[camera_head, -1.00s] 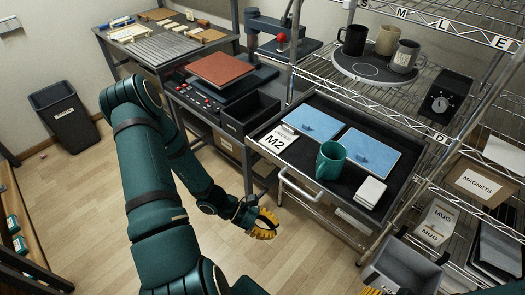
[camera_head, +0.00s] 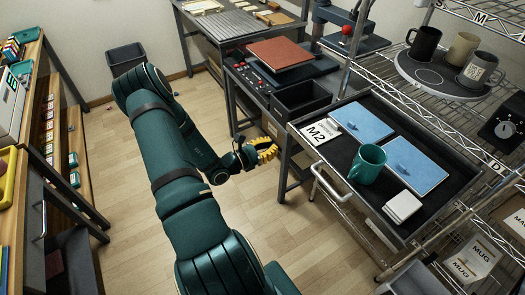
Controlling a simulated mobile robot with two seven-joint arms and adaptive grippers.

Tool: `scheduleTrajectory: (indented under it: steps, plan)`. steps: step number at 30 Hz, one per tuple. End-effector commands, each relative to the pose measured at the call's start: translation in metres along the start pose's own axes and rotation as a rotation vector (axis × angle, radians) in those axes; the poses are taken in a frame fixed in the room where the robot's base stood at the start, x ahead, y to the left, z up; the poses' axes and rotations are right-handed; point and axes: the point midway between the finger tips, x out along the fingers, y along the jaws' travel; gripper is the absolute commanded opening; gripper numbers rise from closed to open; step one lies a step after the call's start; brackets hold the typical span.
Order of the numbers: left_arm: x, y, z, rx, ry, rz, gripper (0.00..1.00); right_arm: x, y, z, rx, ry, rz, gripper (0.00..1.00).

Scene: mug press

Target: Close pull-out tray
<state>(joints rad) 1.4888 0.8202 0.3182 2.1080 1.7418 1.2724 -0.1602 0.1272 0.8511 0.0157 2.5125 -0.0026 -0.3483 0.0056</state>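The pull-out tray (camera_head: 337,157) is a dark drawer sticking out of the wire shelving, with a light bar handle (camera_head: 328,184) on its front. A teal mug (camera_head: 367,164), two blue sheets (camera_head: 416,164), an M2 card (camera_head: 321,132) and a white stack (camera_head: 402,206) lie in it. My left gripper (camera_head: 266,152), with yellow fingers, is in the air to the left of the tray and handle, apart from both. Its fingers are seen from the side, so their opening is unclear. My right gripper is out of view.
A press bench with a red-brown pad (camera_head: 281,53) stands behind my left gripper. A turntable (camera_head: 440,75) with three mugs is on the shelf above the tray. A dark bin (camera_head: 126,58) stands by the back wall. Open wooden floor lies left of the tray.

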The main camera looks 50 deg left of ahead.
Motion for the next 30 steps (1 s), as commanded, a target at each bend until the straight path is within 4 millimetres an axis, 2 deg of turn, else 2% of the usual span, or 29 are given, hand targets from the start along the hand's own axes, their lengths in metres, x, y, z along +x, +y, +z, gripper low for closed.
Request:
scheduleTrajectory:
  steps: [6, 12, 18, 30]
  plan:
    - [0.043, -0.001, -0.001, 0.0, -0.002, -0.002, 0.0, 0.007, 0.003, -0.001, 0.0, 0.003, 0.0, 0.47]
    - [0.07, -0.001, -0.001, 0.0, 0.001, -0.002, 0.0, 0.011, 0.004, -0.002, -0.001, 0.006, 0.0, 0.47]
    - [0.08, -0.001, -0.001, -0.001, 0.002, -0.001, 0.0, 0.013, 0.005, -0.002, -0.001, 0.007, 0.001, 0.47]
    - [0.081, -0.001, 0.0, -0.001, 0.001, -0.001, 0.0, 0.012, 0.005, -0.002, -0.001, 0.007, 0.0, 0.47]
